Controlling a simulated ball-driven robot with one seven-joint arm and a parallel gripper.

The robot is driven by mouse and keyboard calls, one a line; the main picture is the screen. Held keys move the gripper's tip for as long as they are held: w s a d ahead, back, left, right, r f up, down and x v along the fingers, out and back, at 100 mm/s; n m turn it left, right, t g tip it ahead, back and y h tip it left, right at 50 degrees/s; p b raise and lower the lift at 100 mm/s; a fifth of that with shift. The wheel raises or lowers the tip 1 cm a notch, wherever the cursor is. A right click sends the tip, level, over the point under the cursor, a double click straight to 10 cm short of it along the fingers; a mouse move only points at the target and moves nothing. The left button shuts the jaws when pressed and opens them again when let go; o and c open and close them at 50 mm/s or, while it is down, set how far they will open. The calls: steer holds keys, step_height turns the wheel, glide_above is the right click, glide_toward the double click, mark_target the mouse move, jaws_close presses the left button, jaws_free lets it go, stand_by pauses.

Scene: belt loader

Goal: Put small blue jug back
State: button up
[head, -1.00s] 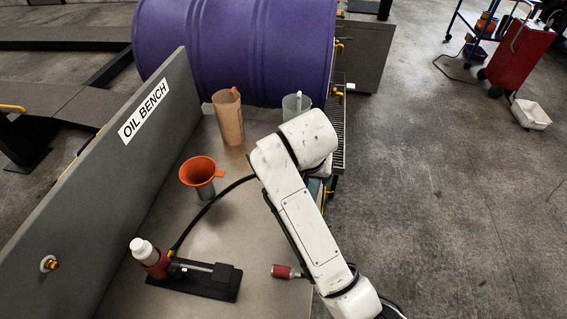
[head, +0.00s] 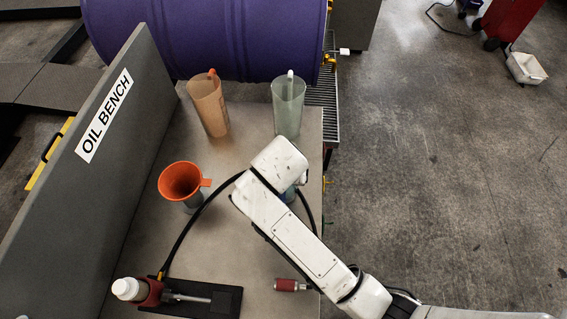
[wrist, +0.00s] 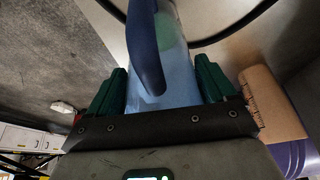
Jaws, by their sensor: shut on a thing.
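The small blue jug (wrist: 178,70), translucent light blue with a dark blue handle, is between the green fingers of my gripper (wrist: 160,88) in the wrist view. The gripper is shut on it, with the handle facing the camera. In the head view my white arm hides most of the gripper and jug. Only a small bluish part of the jug (head: 290,194) shows beside the arm, over the right side of the grey bench top (head: 240,135). Whether the jug touches the bench cannot be told.
A tan jug (head: 209,105) and a greenish clear jug (head: 288,112) stand at the back of the bench, before a purple drum (head: 210,40). An upright panel (head: 75,170) borders the left.

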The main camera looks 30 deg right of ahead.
steer(key=shift+s+a+f, duration=0.15)
steer(key=shift+f, duration=0.15)
steer(key=o, duration=1.1)
steer(key=shift+f, duration=0.1)
